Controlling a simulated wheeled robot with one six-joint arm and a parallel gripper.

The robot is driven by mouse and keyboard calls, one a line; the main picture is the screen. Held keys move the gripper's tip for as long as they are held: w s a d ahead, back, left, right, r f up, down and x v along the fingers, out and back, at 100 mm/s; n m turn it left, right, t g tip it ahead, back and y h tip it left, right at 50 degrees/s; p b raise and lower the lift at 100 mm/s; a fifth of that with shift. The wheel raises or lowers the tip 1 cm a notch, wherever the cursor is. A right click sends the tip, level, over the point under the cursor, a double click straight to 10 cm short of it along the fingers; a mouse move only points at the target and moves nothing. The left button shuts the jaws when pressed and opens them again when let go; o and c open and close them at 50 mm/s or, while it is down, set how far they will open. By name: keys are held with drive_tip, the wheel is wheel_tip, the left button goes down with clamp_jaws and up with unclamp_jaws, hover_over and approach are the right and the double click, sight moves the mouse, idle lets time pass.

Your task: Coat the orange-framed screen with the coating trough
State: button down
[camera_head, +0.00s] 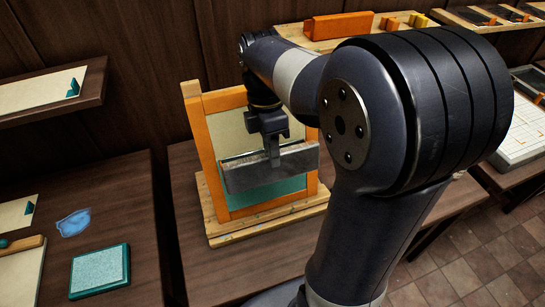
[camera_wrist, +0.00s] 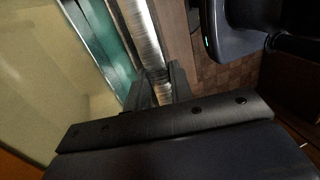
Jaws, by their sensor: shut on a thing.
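The orange-framed screen (camera_head: 208,158) stands nearly upright on a wooden stand (camera_head: 265,222). Its mesh is pale above and teal below; in the wrist view the pale mesh (camera_wrist: 40,85) fills the left, with a teal band (camera_wrist: 108,38) beside it. The coating trough (camera_head: 297,165), a long grey metal bar, lies level across the screen's front at mid-height, close to the mesh; whether it touches I cannot tell. It also shows in the wrist view as a shiny strip (camera_wrist: 143,35). My gripper (camera_head: 272,155) is shut on the trough's middle.
A teal-edged pad (camera_head: 100,270) and a blue patch (camera_head: 73,222) lie on the left table. A wooden shelf (camera_head: 50,92) is above it. An orange block (camera_head: 338,27) sits on the back board. A white gridded surface (camera_head: 515,135) is at right. My arm hides much of the right side.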

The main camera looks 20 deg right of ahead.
drive_tip(key=v, duration=0.7)
drive_tip(key=shift+r, duration=0.15)
idle(0.3)
drive_tip(key=shift+s+r, duration=0.25)
drive_tip(key=shift+s, duration=0.7)
drive_tip(key=shift+s+r, duration=0.2)
drive_tip(key=shift+s, duration=0.7)
